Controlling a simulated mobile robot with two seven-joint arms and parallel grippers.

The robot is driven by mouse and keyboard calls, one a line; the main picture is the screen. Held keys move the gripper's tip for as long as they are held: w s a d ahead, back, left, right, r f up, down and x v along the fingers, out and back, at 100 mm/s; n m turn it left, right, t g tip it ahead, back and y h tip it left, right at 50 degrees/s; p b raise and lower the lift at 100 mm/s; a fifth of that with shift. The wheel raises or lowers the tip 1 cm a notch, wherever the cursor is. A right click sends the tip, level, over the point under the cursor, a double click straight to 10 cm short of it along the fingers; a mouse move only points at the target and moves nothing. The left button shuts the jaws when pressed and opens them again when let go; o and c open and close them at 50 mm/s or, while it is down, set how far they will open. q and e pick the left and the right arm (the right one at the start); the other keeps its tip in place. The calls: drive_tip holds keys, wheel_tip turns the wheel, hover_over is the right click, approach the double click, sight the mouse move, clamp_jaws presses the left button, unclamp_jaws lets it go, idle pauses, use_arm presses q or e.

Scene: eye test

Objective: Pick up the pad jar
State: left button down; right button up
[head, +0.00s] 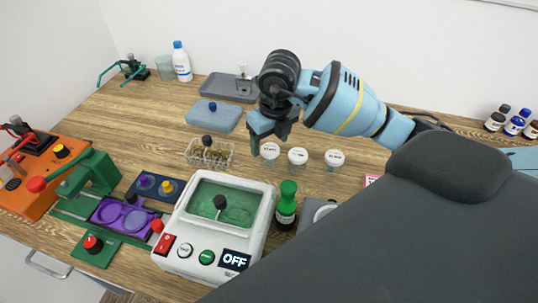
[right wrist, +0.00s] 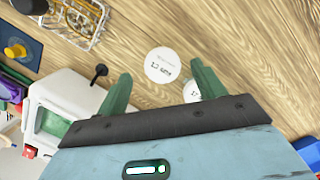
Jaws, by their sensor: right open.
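Three small jars with white, lettered lids stand in a row on the wooden table: a left jar (head: 270,151), a middle jar (head: 298,157) and a right jar (head: 334,160). The lettering is too small to tell which is the pad jar. My right gripper (head: 268,144) is open, pointing down above the left end of the row. In the right wrist view, one white lid (right wrist: 164,65) shows between the open fingertips, with nothing gripped. A second white lid (right wrist: 192,92) is partly hidden behind the right-hand finger. My left gripper is not in view.
A wire basket (head: 222,160) stands left of the jars, and a white device with an OFF display (head: 181,219) is in front. A green-capped bottle (head: 287,212) stands nearby.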

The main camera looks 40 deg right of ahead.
sight(270, 149)
drive_tip(key=shift+w+d+f, duration=0.1)
drive_tip(key=shift+w+f, duration=0.05)
drive_tip(key=shift+f, duration=1.15)
drive_tip(key=shift+w+d+f, duration=0.1)
drive_tip(key=shift+f, duration=1.2)
drive_tip(key=c, duration=1.1)
drive_tip(key=shift+r, duration=0.15)
wheel_tip(270, 149, up, 10)
drive_tip(key=shift+f, duration=0.1)
